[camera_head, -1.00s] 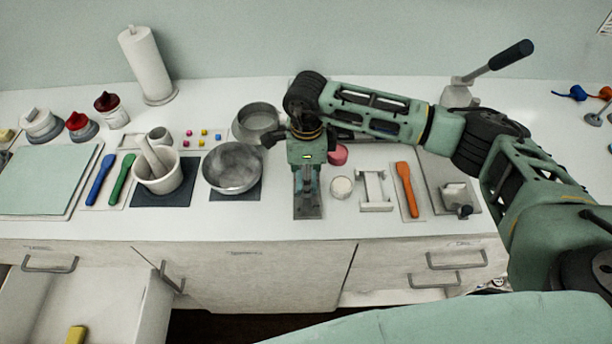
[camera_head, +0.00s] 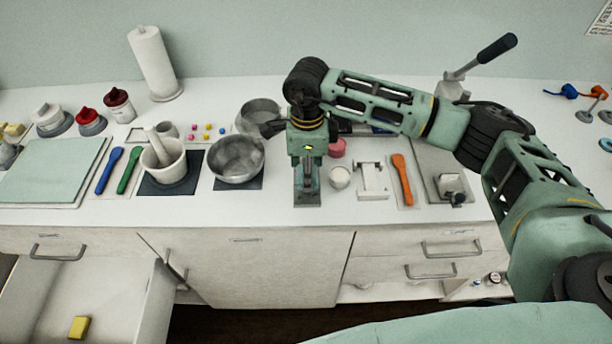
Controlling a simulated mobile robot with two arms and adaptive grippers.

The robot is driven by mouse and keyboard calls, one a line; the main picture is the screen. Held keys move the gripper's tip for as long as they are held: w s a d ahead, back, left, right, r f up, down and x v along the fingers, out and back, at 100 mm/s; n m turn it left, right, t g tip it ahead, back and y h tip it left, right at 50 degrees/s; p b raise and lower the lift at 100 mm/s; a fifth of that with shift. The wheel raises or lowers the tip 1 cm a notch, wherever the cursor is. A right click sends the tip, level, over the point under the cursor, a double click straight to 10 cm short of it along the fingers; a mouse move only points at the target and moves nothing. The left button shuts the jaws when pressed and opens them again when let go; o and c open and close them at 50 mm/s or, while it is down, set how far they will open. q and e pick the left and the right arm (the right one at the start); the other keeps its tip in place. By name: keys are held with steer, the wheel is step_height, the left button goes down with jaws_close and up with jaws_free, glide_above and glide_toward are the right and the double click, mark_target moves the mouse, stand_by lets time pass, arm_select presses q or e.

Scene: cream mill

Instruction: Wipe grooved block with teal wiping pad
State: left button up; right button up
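My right arm reaches in from the right, and its gripper (camera_head: 307,184) points down over a narrow grey block (camera_head: 308,200) at the front of the counter. The block looks like the grooved block, but the gripper covers most of it and its grooves cannot be made out. Bluish-teal patches show around the fingers; I cannot tell whether they are the teal wiping pad or gripper parts. Whether the fingers are closed on something is also unclear. No separate small teal pad can be made out. My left gripper is not in view.
Left of the gripper stand a metal bowl (camera_head: 237,160) and a mortar (camera_head: 165,162). Right of it are a small white jar (camera_head: 339,178), a white bracket (camera_head: 371,182) and an orange spatula (camera_head: 402,179). An open drawer (camera_head: 120,296) at lower left holds a yellow block (camera_head: 79,327).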

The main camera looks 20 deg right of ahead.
step_height(320, 180, up, 2)
steer(key=shift+s+r+p, duration=0.1)
steer(key=shift+r+p, duration=0.5)
steer(key=shift+r, duration=0.45)
